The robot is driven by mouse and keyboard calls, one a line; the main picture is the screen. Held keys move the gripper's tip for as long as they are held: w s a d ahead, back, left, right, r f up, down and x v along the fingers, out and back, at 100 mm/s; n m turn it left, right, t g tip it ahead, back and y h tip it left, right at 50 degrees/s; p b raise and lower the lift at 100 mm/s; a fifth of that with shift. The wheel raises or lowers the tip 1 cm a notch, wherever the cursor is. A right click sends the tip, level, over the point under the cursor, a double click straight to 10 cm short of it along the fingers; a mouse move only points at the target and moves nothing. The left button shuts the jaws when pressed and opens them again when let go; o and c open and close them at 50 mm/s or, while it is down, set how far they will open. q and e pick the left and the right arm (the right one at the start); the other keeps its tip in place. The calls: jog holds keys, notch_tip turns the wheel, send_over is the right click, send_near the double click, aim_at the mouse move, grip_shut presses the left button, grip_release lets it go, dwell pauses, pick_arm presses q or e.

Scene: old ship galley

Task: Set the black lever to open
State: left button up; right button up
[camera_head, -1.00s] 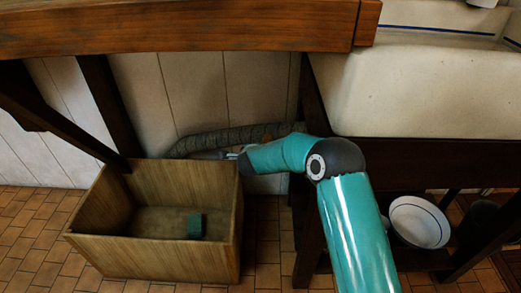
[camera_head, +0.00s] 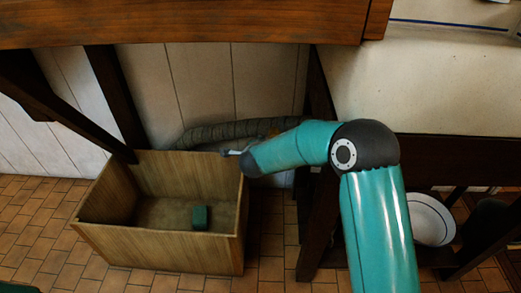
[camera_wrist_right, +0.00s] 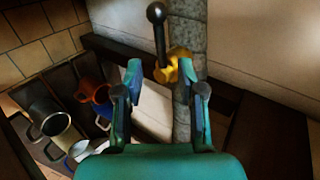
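The black lever (camera_wrist_right: 158,35) with a round knob shows in the right wrist view, joined to a yellow valve body (camera_wrist_right: 174,66) on a grey lagged pipe (camera_wrist_right: 189,35). It points up in the picture, roughly along the pipe. My right gripper (camera_wrist_right: 160,68) is open and empty, and the lever's lower end appears between its fingertips, seemingly beyond them; contact cannot be told. In the head view my right gripper (camera_head: 232,153) is small and partly hidden, beside the lagged pipe (camera_head: 225,132). The lever cannot be made out there. My left gripper is out of view.
A wooden box (camera_head: 165,246) holding a green block (camera_head: 200,217) stands below the pipe. A wooden beam (camera_head: 180,22) crosses above. A white bowl (camera_head: 431,220) sits at right. The wrist view shows an orange mug (camera_wrist_right: 93,93) and a grey mug (camera_wrist_right: 46,115) in dark compartments.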

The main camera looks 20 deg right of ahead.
jog(key=shift+v, duration=2.35)
jog(key=shift+s+f, duration=0.1)
